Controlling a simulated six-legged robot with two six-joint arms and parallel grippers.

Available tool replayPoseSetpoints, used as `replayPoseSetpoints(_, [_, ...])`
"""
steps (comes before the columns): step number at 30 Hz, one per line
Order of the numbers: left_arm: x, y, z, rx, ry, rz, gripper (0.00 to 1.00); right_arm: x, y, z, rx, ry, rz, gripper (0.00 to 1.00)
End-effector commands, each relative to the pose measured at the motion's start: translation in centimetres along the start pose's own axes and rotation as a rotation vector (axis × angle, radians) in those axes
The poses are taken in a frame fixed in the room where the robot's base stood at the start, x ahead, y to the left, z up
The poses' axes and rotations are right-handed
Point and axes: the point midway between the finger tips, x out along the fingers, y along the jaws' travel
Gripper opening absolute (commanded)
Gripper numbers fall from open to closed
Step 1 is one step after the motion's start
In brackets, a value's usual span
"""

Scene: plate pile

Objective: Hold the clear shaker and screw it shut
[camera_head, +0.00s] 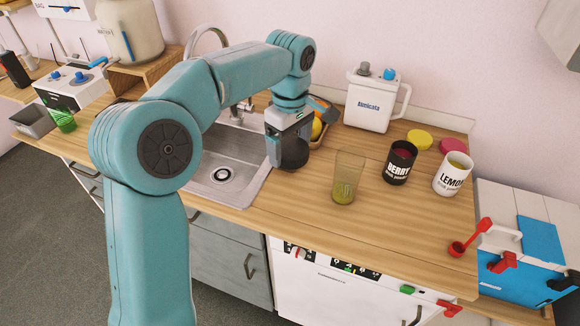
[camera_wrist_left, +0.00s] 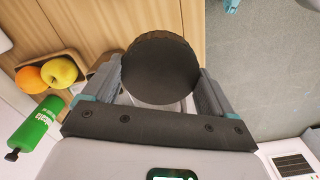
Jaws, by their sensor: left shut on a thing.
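The clear shaker (camera_head: 346,180) stands upright and open on the wooden counter, with yellow-green contents at its bottom. My left gripper (camera_head: 289,151) is left of it, over the counter by the sink's right edge. It is shut on a round black lid with a ridged rim. The lid (camera_wrist_left: 160,68) sits between the fingers in the left wrist view, apart from the shaker. In the head view the dark lid (camera_head: 291,156) shows at the gripper's lower end. My right gripper is not in view.
Right of the shaker stand a black berry tub (camera_head: 400,163) and a white lemon tub (camera_head: 453,175). A yellow lid (camera_head: 419,139) and a pink lid (camera_head: 454,146) lie behind them. A white jug (camera_head: 372,105) stands at the back. The sink (camera_head: 222,165) is left. The counter's front is clear.

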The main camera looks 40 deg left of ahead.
Motion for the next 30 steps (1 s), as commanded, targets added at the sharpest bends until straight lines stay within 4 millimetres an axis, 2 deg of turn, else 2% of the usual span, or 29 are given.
replayPoseSetpoints(3, [-2.0,0.1,0.0,0.001,0.001,0.002,0.57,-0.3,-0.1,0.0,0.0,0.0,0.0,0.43])
replayPoseSetpoints(6, [-2.9,0.0,0.0,0.001,0.0,0.001,0.57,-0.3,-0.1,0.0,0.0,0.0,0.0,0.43])
replayPoseSetpoints(19, [-3.4,0.0,0.0,0.001,0.0,-0.001,0.57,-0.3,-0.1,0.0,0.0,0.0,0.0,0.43])
replayPoseSetpoints(20, [-3.4,0.0,0.0,0.001,0.0,-0.001,0.57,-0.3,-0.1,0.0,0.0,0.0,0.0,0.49])
replayPoseSetpoints(24, [-2.6,0.1,0.5,0.05,0.002,-0.004,0.57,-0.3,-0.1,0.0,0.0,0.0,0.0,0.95])
replayPoseSetpoints(25, [-2.2,0.2,0.8,0.076,0.003,-0.005,0.57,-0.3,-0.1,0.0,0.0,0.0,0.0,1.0])
replayPoseSetpoints(30, [1.6,0.4,3.1,0.328,0.012,-0.012,0.57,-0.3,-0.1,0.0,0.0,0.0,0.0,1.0])
